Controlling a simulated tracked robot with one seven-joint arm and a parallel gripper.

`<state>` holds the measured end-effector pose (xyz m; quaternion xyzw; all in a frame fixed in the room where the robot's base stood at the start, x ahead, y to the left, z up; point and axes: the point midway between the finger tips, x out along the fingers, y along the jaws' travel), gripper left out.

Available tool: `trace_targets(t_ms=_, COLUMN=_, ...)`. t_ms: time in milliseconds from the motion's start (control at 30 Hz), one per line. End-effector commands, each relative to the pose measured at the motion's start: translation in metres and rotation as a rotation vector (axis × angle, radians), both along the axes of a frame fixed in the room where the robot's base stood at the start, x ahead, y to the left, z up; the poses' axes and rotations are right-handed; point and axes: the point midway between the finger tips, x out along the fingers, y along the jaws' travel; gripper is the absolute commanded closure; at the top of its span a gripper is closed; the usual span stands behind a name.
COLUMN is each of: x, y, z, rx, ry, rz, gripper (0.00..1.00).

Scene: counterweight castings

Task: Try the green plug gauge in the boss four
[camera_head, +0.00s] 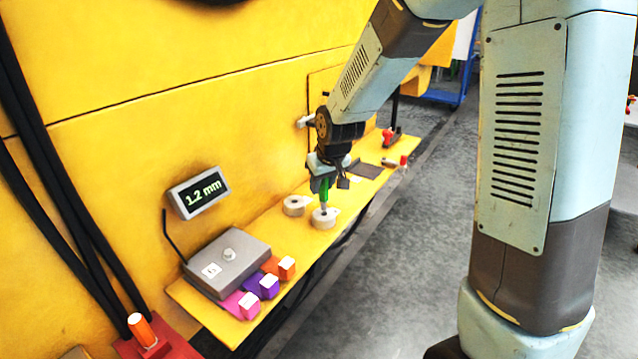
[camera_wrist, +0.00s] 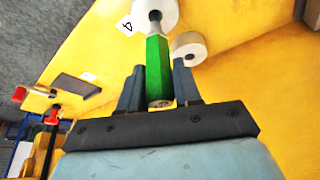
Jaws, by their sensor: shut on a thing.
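My gripper (camera_head: 322,176) is shut on the green plug gauge (camera_head: 324,190), which it holds roughly upright, grey metal end down. The gauge (camera_wrist: 157,66) stands between my two fingers (camera_wrist: 158,80) in the wrist view. Its metal end meets the top of a pale round boss (camera_head: 324,222) on the yellow shelf. The wrist view shows this boss (camera_wrist: 168,13) beside a white label reading 4. I cannot tell how deep, if at all, the metal end sits in the bore.
A second pale boss (camera_head: 294,206) stands close by on the left. A grey box (camera_head: 227,262) and several coloured blocks are at the near end of the yellow shelf (camera_head: 290,245). A display (camera_head: 199,192) reads 1.2 mm. A dark pad (camera_head: 367,169) lies farther along.

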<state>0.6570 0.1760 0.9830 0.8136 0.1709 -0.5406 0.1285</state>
Motion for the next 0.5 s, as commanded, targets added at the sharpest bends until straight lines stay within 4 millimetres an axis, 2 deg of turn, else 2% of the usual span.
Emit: trace_targets(t_ms=500, x=-0.0021, y=-0.001, z=-0.0063, rx=0.01, ry=0.006, rz=0.0, gripper=1.0)
